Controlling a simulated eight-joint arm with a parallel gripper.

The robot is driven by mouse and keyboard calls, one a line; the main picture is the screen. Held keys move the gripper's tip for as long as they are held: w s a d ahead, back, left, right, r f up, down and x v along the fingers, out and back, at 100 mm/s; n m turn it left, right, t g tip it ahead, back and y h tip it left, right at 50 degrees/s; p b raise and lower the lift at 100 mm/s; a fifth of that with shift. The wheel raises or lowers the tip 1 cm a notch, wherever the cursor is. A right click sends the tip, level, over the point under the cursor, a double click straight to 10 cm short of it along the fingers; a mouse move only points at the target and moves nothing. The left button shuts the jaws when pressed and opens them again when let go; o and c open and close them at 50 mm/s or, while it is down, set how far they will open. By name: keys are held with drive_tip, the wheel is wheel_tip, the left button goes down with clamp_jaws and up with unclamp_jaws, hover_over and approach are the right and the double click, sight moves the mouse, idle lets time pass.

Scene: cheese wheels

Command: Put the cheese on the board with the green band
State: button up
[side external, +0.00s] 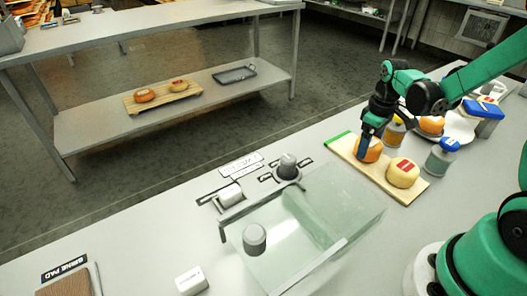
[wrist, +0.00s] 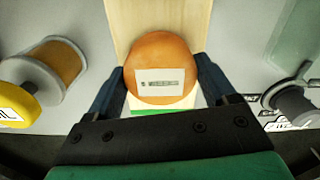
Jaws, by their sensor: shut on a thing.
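My gripper (side external: 366,146) is shut on an orange cheese wheel (side external: 371,155) at the green-banded end of a wooden board (side external: 384,180). The green band (side external: 338,139) crosses the board's far left end. In the wrist view my gripper (wrist: 165,85) has one finger on each side of the orange cheese (wrist: 160,55), which carries a white label. A strip of the green band (wrist: 152,112) shows below it. I cannot tell whether the cheese touches the board. A yellow cheese with a red label (side external: 403,175) sits at the board's near end.
Another orange cheese (side external: 431,124) sits behind, by a blue-and-white box (side external: 482,118). A blue-lidded jar (side external: 440,160) and a yellow-lidded jar (side external: 394,132) stand close to the board. A clear glass tank (side external: 305,225) is left. A second board (side external: 163,97) with two cheeses lies on a lower shelf.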

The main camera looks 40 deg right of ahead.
drive_tip(key=shift+f, duration=0.15)
drive_tip(key=o, duration=1.2)
wheel_tip(320, 180, up, 12)
drive_tip(key=a+t, duration=0.2)
drive_tip(key=a, duration=0.2)
drive_tip(key=s+a+m+t, duration=0.1)
drive_tip(key=a+t, duration=0.1)
drive_tip(key=a, duration=0.3)
drive_tip(key=s+a+t, duration=0.1)
drive_tip(key=a+t, duration=0.2)
drive_tip(key=a, duration=0.2)
drive_tip(key=shift+s+f+m, duration=0.1)
drive_tip(key=shift+f+m, duration=0.15)
drive_tip(key=shift+m, duration=0.15)
